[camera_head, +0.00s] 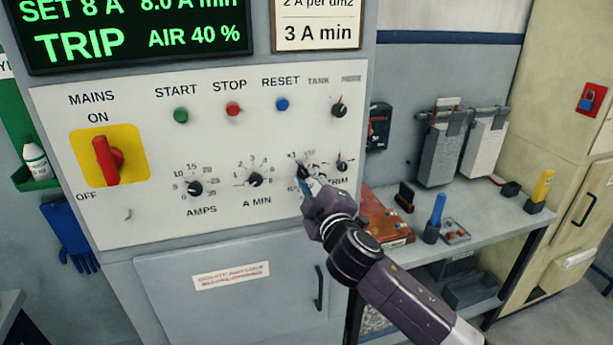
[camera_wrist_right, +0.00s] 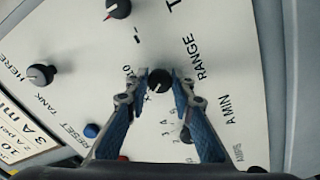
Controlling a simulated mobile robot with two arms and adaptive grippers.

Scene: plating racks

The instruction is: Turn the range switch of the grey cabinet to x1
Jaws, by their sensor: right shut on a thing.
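The range switch is a small black knob (camera_head: 303,170) on the white panel of the grey cabinet (camera_head: 225,315). "x1" is printed at its upper left, with another mark to its right. My right gripper (camera_head: 308,183) reaches up from the lower right and hides part of it and its label. In the right wrist view the black knob (camera_wrist_right: 157,79) sits between the two blue fingertips (camera_wrist_right: 161,82), which are shut on it. The word RANGE is beside it. I cannot tell clearly which mark its pointer faces. My left gripper is out of view.
The A MIN knob (camera_head: 255,180) is close on the left and the TRIM knob (camera_head: 342,166) close on the right. The red mains switch (camera_head: 107,158) is at the far left. A bench (camera_head: 478,245) with tools and small parts stands right of the cabinet.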

